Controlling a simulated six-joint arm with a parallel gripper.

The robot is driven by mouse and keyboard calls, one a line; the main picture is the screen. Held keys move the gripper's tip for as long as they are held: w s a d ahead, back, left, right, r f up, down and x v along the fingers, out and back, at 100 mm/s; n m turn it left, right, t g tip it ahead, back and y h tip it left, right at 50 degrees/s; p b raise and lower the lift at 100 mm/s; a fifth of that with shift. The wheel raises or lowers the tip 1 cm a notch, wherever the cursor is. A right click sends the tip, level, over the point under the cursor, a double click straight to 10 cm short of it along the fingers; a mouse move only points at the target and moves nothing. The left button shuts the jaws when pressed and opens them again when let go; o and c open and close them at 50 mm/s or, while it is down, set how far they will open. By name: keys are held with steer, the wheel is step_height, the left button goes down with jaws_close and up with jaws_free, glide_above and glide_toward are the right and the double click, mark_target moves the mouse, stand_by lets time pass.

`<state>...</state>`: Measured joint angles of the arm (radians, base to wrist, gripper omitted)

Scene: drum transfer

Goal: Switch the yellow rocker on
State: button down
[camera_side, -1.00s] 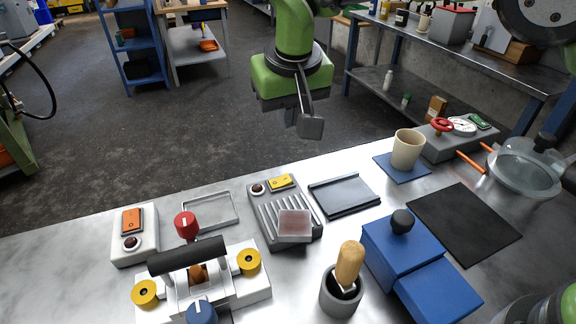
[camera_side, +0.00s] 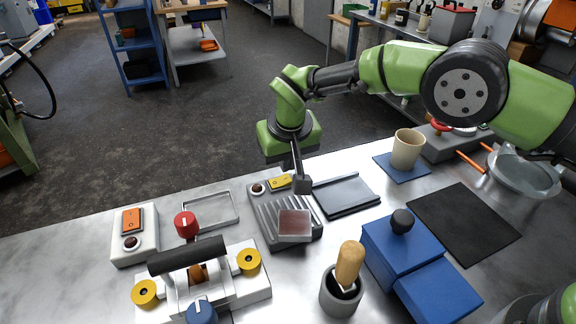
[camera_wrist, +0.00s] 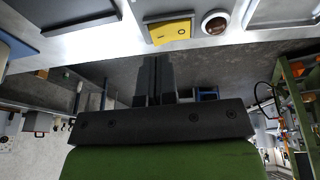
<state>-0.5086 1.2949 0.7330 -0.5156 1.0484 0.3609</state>
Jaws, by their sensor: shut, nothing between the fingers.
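The yellow rocker (camera_side: 280,182) sits at the back of a grey ribbed unit (camera_side: 268,222), beside a small round dark button (camera_side: 257,188). In the wrist view the yellow rocker (camera_wrist: 171,31) shows just beyond my fingertips, with a small circle mark on it. My gripper (camera_side: 302,184) is shut and empty, pointing down right beside the rocker's right edge. In the wrist view my gripper (camera_wrist: 155,62) is close to the rocker; I cannot tell whether they touch.
A reddish square block (camera_side: 294,224) rests on the ribbed unit. An orange rocker (camera_side: 132,221) is on a white box at left. A dark tray (camera_side: 345,195) lies to the right, with a beige cup (camera_side: 407,149) on a blue mat. A blue box (camera_side: 400,240) stands at front right.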

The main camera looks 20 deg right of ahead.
mark_target(288, 176)
steer(key=shift+d+f, duration=0.15)
steer(key=shift+f, duration=0.9)
steer(key=shift+d+f, duration=0.2)
steer(key=shift+f, duration=0.25)
steer(key=shift+a, duration=0.1)
steer(key=shift+a+r, duration=0.3)
steer(key=shift+a, duration=0.35)
steer(key=shift+r, duration=0.5)
step_height(288, 176, up, 12)
steer(key=s+d, duration=0.2)
steer(key=s, duration=0.1)
steer(key=shift+d+r, duration=0.2)
steer(key=shift+d, duration=0.15)
